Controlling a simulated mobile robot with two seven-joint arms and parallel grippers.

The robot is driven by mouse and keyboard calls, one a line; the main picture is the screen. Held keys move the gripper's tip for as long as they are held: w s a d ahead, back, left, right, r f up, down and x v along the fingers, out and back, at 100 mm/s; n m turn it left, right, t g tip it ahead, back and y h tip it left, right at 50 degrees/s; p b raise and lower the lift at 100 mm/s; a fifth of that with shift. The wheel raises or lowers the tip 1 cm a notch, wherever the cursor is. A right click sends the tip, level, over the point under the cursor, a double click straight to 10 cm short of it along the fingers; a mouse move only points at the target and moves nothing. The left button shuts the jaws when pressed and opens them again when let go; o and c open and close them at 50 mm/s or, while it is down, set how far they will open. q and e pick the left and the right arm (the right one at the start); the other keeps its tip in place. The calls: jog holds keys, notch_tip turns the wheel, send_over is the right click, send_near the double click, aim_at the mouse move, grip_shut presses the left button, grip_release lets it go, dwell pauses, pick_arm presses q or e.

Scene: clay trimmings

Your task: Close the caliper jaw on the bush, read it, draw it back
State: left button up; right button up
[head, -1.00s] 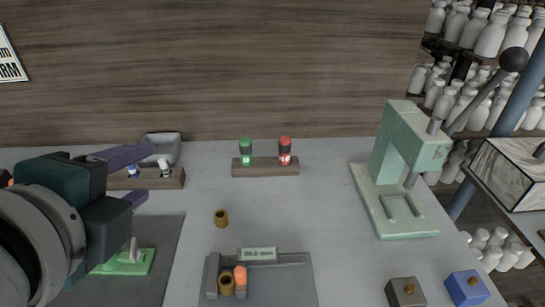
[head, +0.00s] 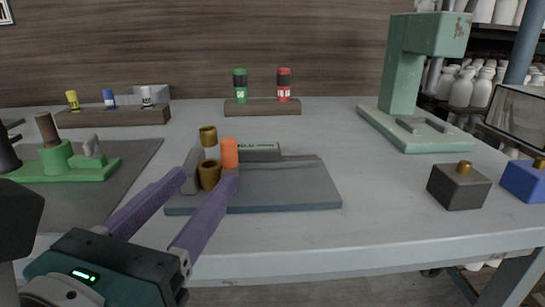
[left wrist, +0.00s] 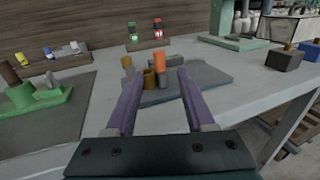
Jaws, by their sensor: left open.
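The grey caliper (head: 290,189) lies near the table's front edge, with a fixed jaw block (head: 191,165) on its left and an orange knob (head: 229,152) on its sliding jaw. A brown bush (head: 209,174) stands between them; I cannot tell whether the jaw touches it. The small display (head: 259,151) is too blurred to read. My left gripper (head: 208,178) is open, its purple fingers reaching toward the caliper from the front. In the left wrist view, the bush (left wrist: 149,79) and orange knob (left wrist: 158,65) appear between the open fingers (left wrist: 157,79). My right gripper is out of view.
Another brown bush (head: 208,135) stands behind the caliper. A green fixture (head: 85,168) sits on a dark mat at left. Wooden racks with small bottles, a pale green press (head: 402,75) and two knobbed blocks (head: 458,187) surround free table.

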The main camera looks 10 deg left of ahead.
aim_at(226, 153)
pick_arm(q)
jog(key=w+p, duration=0.1)
jog(key=w, duration=0.8)
jog(key=shift+d, duration=0.1)
jog(key=shift+c, duration=0.3)
grip_shut()
dwell(0.8)
